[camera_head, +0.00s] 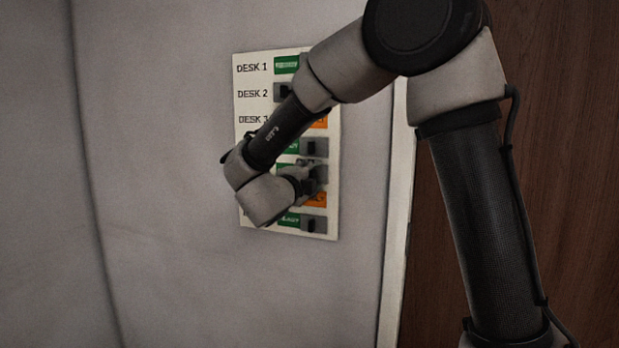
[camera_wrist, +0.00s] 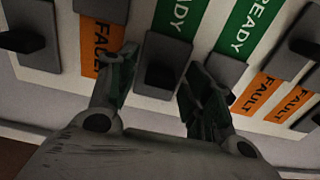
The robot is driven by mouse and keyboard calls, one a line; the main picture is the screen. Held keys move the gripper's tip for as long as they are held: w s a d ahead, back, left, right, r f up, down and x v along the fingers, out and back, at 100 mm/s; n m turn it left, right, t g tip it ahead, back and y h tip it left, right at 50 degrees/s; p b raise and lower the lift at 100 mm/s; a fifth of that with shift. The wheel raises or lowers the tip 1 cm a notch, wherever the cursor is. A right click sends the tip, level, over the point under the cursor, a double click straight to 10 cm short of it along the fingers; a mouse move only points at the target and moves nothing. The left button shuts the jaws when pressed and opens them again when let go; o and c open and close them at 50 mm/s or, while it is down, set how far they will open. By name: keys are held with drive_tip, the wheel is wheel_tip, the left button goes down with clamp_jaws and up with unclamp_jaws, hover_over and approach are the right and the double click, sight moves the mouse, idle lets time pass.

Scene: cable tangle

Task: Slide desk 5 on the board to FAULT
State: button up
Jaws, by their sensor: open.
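The white board (camera_head: 243,180) hangs on the grey wall, with rows of READY/FAULT sliders. The labels for desks 1 to 3 show; the lower ones are hidden behind my arm. My gripper (camera_head: 312,180) is at the fifth row, at the board's right side. In the wrist view my open gripper (camera_wrist: 152,88) has its fingers on either side of the dark desk 5 slider (camera_wrist: 163,66). A green READY strip (camera_wrist: 179,14) shows beside that slider, so it stands at READY. I cannot tell whether the fingers touch it.
The sixth row's orange FAULT strip (camera_wrist: 100,45) and the fourth row's READY strip (camera_wrist: 242,28) lie close on either side of my fingers. The seventh row's slider (camera_head: 314,224) is just below. A pale edge strip (camera_head: 397,220) and brown wood panel (camera_head: 560,200) stand right of the board.

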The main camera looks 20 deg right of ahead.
clamp_jaws()
drive_tip(key=w+a, duration=0.4)
drive_tip(key=a, duration=0.2)
drive_tip(key=shift+w+a, duration=0.25)
drive_tip(key=shift+w, duration=0.05)
unclamp_jaws()
drive_tip(key=shift+a, duration=0.1)
drive_tip(key=v, duration=1.2)
